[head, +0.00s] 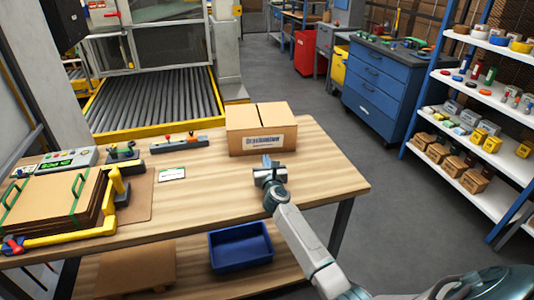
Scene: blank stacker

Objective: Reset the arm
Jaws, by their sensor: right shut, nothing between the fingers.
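My right arm comes in from the bottom right and reaches over the wooden table's right part. Its gripper (267,161) is above the table, in front of a closed cardboard box (261,131) with a printed label. The gripper looks shut and empty. It appears just short of the box; I cannot tell the exact gap. A stack of flat cardboard blanks (55,200) lies at the left in a yellow frame (70,236) with green handles. My left gripper is not in view.
The wooden table (205,190) has free room in its middle. A control box (55,162) and small devices stand at its back left. A blue bin (240,247) sits on the lower shelf. A roller conveyor (155,100) lies behind; shelves (475,85) stand right.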

